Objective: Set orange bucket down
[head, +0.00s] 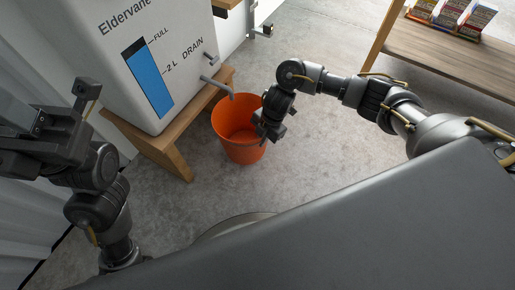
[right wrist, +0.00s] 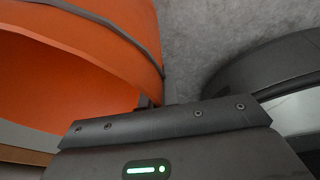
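The orange bucket (head: 232,151) is upright and open at the top, beside the wooden stand and near the drain spout. I cannot tell whether its base touches the floor. My right gripper (head: 266,131) is at the bucket's right rim and appears shut on it. In the right wrist view the bucket (right wrist: 95,45) fills the left side, with a grey band along its wall; the fingertips are mostly hidden. My left gripper (head: 85,100) is at the far left, away from the bucket, with nothing visible in it; its finger gap is unclear.
A white tank (head: 135,50) with a blue level strip and a metal drain tap (head: 217,87) stands on a wooden stand (head: 165,143). A wooden shelf (head: 450,55) with small boxes is at upper right. Grey concrete floor (head: 330,125) is clear around the bucket's right side.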

